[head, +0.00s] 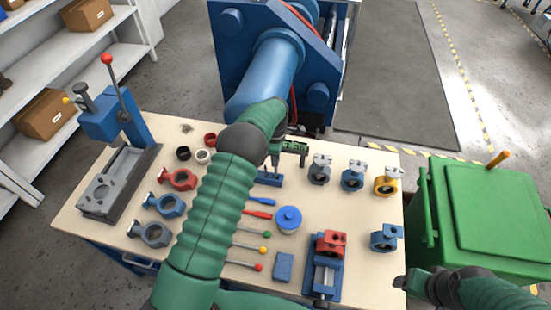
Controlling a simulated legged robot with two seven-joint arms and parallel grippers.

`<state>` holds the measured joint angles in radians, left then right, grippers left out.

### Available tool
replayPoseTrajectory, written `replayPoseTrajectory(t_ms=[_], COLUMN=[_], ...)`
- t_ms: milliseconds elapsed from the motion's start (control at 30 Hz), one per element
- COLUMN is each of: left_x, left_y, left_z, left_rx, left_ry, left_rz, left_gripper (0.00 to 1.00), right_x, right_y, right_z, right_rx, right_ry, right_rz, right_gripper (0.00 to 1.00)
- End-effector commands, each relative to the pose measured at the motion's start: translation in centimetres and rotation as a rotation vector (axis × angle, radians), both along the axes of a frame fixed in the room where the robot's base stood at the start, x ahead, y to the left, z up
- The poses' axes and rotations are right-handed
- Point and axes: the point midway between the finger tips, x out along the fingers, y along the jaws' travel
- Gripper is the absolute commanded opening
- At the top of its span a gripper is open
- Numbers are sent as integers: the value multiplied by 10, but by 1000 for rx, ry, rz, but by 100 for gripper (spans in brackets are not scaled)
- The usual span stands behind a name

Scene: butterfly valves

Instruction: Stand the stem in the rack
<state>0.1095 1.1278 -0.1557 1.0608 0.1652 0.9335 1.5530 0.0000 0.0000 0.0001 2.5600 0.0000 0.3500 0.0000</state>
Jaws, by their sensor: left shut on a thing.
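My left arm reaches up the middle of the head view. Its gripper (275,155) is shut on a thin grey stem (267,164), mostly hidden by the fingers and forearm. The stem looks roughly upright over a small blue rack (270,181) on the table. I cannot tell whether its lower end is inside the rack or just above it. My right gripper (402,283) is low at the right, beyond the table's right edge and away from the rack. Its finger opening is not clear.
Grey, blue and yellow valve bodies (353,176) stand right of the rack. A red part sits in a blue vise (325,270). Handles, rings and a press (120,160) occupy the left. A green bin (490,215) stands right.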

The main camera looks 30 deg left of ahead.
Motion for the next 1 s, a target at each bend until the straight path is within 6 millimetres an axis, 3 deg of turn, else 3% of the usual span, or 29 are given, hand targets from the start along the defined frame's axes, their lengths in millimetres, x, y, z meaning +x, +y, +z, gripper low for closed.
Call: replayPoseTrajectory(t_ms=[567, 1000], left_x=[0, 0], left_y=[-3, -3], left_z=[-14, -15], left_rx=[0, 0], left_ry=[0, -1], left_rz=[0, 0], left_gripper=[0, 0], right_x=[0, 0], right_y=[0, 0], right_z=[-9, -9], right_rx=[0, 0], right_ry=[0, 0], right_rz=[0, 0], right_gripper=[68, 68])
